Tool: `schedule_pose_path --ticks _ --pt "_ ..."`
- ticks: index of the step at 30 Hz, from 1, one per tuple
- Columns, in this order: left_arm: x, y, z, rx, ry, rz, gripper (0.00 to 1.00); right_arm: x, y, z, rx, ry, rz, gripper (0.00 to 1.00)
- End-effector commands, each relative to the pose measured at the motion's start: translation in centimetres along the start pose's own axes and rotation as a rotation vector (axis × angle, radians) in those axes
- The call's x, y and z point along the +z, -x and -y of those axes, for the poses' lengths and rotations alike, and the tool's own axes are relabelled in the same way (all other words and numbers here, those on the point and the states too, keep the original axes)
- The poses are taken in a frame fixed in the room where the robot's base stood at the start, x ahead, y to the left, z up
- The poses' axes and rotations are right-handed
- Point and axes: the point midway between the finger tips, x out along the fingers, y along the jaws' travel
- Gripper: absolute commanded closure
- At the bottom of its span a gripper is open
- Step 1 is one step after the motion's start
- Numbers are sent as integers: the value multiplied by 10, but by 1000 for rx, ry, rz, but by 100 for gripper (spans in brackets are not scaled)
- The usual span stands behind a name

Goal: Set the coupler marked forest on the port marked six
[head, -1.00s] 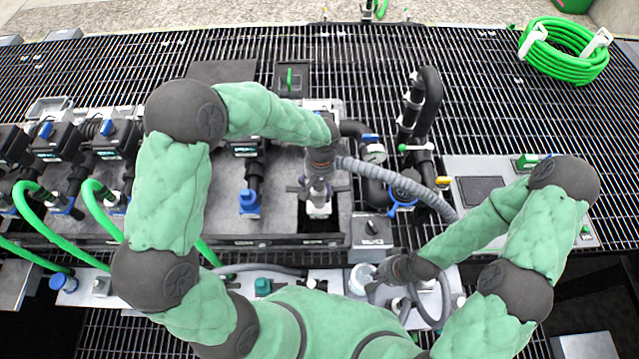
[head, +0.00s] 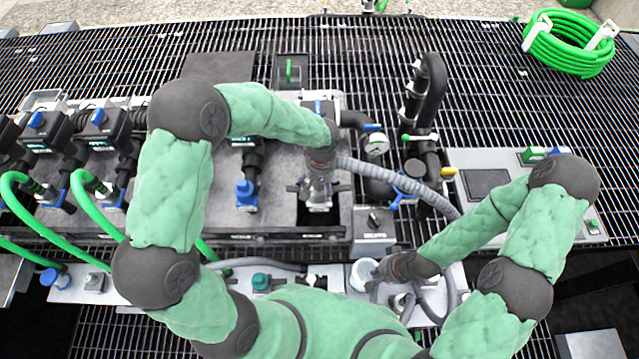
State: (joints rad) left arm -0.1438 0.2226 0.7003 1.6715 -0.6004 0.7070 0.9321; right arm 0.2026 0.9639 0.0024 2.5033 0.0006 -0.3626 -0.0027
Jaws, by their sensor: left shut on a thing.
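My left gripper (head: 318,190) is over the right end of the grey manifold block (head: 290,202). It is shut on a small pale piece (head: 319,207), mostly hidden by the fingers; I cannot read a mark on it. A dark recess lies just below it, and I cannot tell whether they touch. A blue-fitted port (head: 246,192) is to its left on the block. No forest or six mark is legible. My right gripper (head: 372,282) is low at the front panel, beside a white round cup (head: 362,272); its fingers are too unclear to judge.
A grey ribbed hose (head: 400,178) runs right from beside my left gripper. A gauge (head: 376,144), a black bent pipe (head: 432,90) and a switch box (head: 374,222) stand close by. Green hoses (head: 95,205) are on the left. The grating behind is mostly clear.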

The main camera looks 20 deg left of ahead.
Motion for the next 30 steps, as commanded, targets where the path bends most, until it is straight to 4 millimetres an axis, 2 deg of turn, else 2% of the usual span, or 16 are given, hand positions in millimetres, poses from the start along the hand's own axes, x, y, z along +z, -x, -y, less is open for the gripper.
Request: schedule_pose_path --ticks 8,9,11,23,26,30 --pt "-1 0 0 1 1 -2 83 0 0 0 0 0 0 100" --pt "-1 0 0 1 1 -2 13 0 0 0 0 0 0 100" --pt "-1 0 0 1 1 -2 0 0 0 0 0 0 0 100" --pt "0 1 0 0 0 0 0 0 0 0 0 0 0 100" --pt "-1 8 0 1 1 -3 0 0 0 0 0 0 0 100" --pt "-1 30 -1 2 -1 -5 0 0 0 0 0 0 0 100"
